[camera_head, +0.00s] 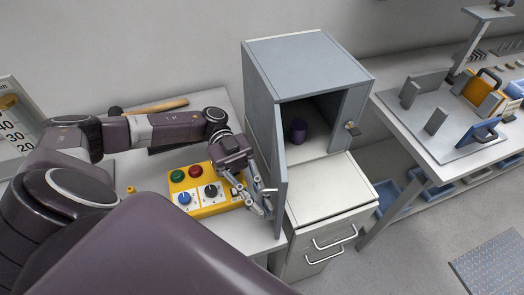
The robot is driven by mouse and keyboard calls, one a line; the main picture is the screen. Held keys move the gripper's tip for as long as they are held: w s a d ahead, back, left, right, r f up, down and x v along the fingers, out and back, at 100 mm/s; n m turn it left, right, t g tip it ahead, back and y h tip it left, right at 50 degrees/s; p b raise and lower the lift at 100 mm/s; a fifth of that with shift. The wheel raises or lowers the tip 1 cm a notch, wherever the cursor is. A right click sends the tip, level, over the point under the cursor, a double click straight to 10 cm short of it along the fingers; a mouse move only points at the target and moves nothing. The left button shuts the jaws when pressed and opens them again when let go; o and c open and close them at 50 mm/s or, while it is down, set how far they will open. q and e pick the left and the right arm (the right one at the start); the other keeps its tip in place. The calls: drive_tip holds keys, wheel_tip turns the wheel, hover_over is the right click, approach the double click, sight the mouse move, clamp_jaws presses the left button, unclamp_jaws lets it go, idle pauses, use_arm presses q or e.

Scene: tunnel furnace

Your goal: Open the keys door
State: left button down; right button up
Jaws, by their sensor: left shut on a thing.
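A grey metal cabinet (307,62) stands in the middle of the view. Its door (280,170) is swung open toward me and to the left, and a purple object (298,131) shows on the floor inside. My left gripper (264,198) is at the door's outer side, shut on the door handle (270,190) near its free edge. The fingers partly hide the handle. My right gripper is not in view.
A yellow control box (203,190) with buttons and knobs lies on the table just left of my left gripper. A white drawer unit (330,195) stands below the cabinet. A workbench (395,115) with tools is at the right. A hammer (155,106) lies behind my arm.

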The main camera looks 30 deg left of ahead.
use_arm(q)
drive_tip(key=shift+w+r, duration=0.15)
drive_tip(key=shift+r, duration=0.05)
drive_tip(key=c, duration=2.4)
unclamp_jaws()
drive_tip(key=shift+o, duration=0.3)
drive_tip(key=shift+f, duration=0.15)
drive_tip(key=v, duration=1.2)
